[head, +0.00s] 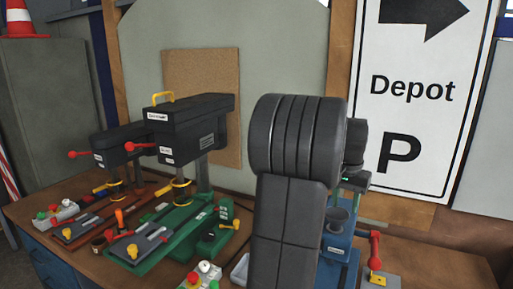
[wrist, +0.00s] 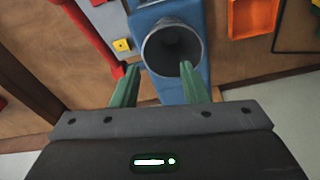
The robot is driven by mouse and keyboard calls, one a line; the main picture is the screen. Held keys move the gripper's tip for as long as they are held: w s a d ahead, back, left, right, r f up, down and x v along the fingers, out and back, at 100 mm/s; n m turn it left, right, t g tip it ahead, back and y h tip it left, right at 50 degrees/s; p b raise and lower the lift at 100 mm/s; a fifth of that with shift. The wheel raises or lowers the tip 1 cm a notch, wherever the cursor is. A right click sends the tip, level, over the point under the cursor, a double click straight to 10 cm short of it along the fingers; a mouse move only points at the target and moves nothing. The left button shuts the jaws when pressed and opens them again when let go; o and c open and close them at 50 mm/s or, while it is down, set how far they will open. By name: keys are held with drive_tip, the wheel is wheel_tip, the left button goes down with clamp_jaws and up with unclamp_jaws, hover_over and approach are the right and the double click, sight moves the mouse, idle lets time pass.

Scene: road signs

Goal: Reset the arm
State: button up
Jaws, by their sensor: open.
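The fingertips point toward the dark round cup (wrist: 173,47) on a blue machine (wrist: 190,12). The gap between fingertips and cup is hard to judge. In the head view my dark arm rises in front of the bench and hides much of the blue machine (head: 338,245); its cup (head: 338,219) shows just right of the arm. My gripper is mostly hidden there behind the arm.
A red lever (head: 375,247) and a yellow-buttoned grey box (head: 378,280) stand right of the blue machine. A green-based press (head: 180,225) and another press (head: 115,145) stand left on the wooden bench (head: 440,262). A Depot sign (head: 415,90) stands behind. The wrist view shows an orange tray (wrist: 253,18).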

drive_tip(key=shift+w+r, duration=0.15)
drive_tip(key=shift+r, duration=0.85)
